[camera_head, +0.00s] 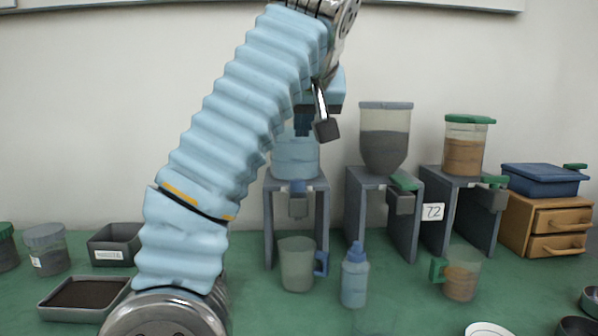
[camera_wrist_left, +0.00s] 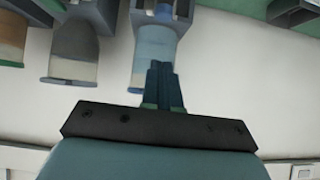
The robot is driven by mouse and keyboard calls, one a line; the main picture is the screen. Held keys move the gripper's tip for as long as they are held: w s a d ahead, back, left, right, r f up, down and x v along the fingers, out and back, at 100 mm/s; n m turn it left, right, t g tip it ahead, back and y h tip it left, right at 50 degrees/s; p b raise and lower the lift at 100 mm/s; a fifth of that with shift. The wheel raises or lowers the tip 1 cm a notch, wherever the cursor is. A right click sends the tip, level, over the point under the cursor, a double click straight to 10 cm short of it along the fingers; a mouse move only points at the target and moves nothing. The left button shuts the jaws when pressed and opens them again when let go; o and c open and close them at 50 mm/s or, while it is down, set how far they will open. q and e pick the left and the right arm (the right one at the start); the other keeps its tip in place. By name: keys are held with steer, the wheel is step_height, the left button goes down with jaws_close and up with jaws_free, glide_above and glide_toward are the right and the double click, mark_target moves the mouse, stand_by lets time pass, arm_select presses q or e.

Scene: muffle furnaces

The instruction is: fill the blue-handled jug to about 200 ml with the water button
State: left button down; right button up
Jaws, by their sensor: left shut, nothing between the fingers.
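The blue-handled jug (camera_head: 296,264) stands upright on the green table under the water dispenser, its blue handle (camera_head: 321,263) to the right. I cannot make out a water level in it. The dispenser has a pale blue water tank (camera_head: 295,160) on a grey stand (camera_head: 270,225). A blue water button (camera_head: 298,187) sits at the top of its grey spout block. My left gripper (camera_head: 302,126) is shut and empty, in front of the tank's upper part and above the button. In the left wrist view its closed fingers (camera_wrist_left: 164,84) overlap the tank (camera_wrist_left: 155,45). My right gripper is out of view.
A blue bottle (camera_head: 354,277) stands right of the jug. A grey-powder hopper (camera_head: 385,140) and a brown-powder dispenser (camera_head: 464,150) stand to the right, with a green-handled jug (camera_head: 460,275) in front. A wooden drawer box (camera_head: 548,222) is at far right. My left arm covers the left-middle.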

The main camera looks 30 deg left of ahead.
arm_select(q)
glide_toward(298, 180)
steer(key=w+a, duration=0.2)
steer(key=w, duration=0.1)
steer(key=shift+w+a+f+b, duration=0.1)
steer(key=shift+f+b, duration=0.3)
steer(key=shift+f, duration=0.5)
steer(key=shift+w+f+b, duration=0.15)
steer(key=shift+f+b, duration=0.2)
steer(key=shift+f, duration=0.55)
